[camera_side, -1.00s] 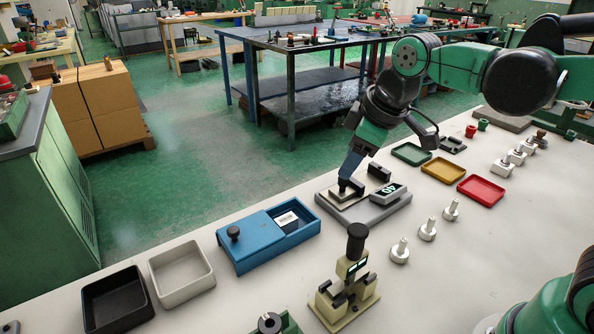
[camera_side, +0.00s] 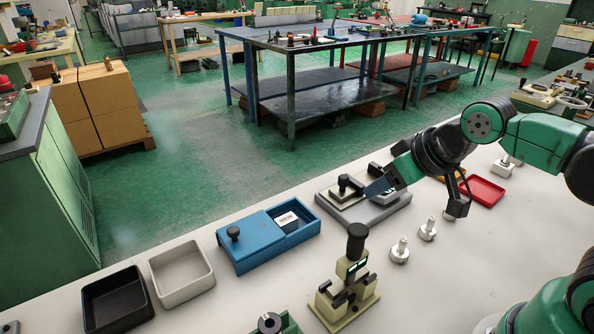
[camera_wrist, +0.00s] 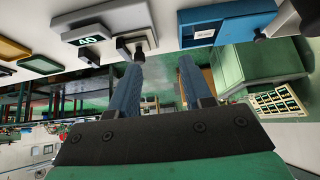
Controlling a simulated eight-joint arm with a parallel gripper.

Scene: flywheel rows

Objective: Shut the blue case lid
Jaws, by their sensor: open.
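The blue case (camera_side: 255,255) sits on the white bench left of centre in the side view. Its blue lid (camera_side: 247,240), with a black knob (camera_side: 234,233) near its left end, covers the left part. The right part is open and shows a white-labelled item (camera_side: 287,220) inside. In the wrist view the case (camera_wrist: 228,62) is upper right, with its knob (camera_wrist: 258,33). My gripper (camera_side: 371,189) is to the right of the case, by the grey device, and points left. Its blue fingers (camera_wrist: 160,65) are apart with nothing between them in the wrist view.
A grey device (camera_side: 375,213) stands right of the case. A cream fixture with a black knob (camera_side: 345,290) stands in front. White and black trays (camera_side: 182,290) are at left. White knobbed pegs (camera_side: 400,252) and a red tray (camera_side: 487,190) are at right.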

